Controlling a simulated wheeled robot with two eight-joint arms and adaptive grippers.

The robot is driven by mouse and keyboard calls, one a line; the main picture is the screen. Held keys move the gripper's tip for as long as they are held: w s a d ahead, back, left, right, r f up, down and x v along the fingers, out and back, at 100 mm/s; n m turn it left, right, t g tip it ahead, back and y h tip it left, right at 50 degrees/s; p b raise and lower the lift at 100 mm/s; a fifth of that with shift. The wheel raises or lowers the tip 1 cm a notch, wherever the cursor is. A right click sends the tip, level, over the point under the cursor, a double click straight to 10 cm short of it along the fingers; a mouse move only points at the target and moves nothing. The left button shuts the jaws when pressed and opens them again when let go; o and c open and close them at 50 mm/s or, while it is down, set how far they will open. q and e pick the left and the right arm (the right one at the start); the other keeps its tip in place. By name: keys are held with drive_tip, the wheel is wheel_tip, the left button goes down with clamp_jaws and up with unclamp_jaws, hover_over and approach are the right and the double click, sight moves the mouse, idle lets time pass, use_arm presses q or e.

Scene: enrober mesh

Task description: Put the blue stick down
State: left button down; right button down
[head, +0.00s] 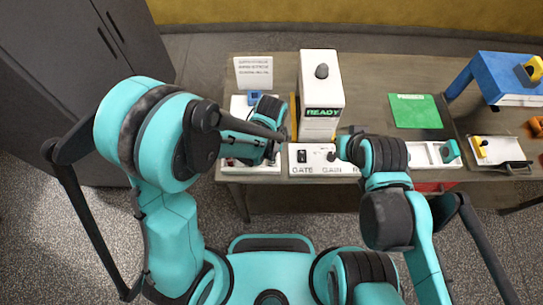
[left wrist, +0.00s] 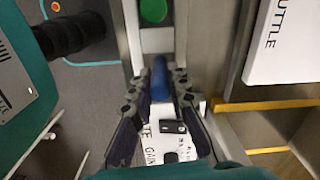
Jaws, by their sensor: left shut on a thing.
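My left gripper (left wrist: 159,88) is shut on the blue stick (left wrist: 160,76), which stands out between its dark fingertips in the left wrist view. The stick is over or beside a white panel; I cannot tell whether it touches it. In the head view my left gripper (head: 269,152) is low over the left part of the bench, and the held stick cannot be made out there. My right gripper (head: 346,147) is at the right of the panel's knob, mostly hidden by its own arm, so its opening cannot be told.
A white control panel (head: 316,150) with a switch and knob runs along the bench's front edge. A white box reading READY (head: 321,90) stands behind it. A green mat (head: 415,111) and blue stand (head: 508,76) are right. A green disc (left wrist: 153,10) shows beyond the stick.

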use_arm(q)
drive_tip(key=c, duration=1.5)
unclamp_jaws()
drive_tip(key=shift+f, duration=0.1)
drive_tip(key=shift+o, duration=0.2)
drive_tip(key=shift+r, duration=0.5)
wheel_tip(320, 180, up, 11)
drive_tip(key=p, duration=0.3)
drive_tip(key=s+a+r+n+t, duration=0.2)
drive_tip(key=a+r+n, duration=0.3)
drive_tip(key=a+n, duration=0.3)
drive_tip(key=s+a+r+n+t, duration=0.3)
drive_tip(key=a+r+n+t, duration=0.2)
drive_tip(key=a+n, duration=0.3)
drive_tip(key=shift+s+a, duration=0.15)
drive_tip(key=shift+a, duration=0.8)
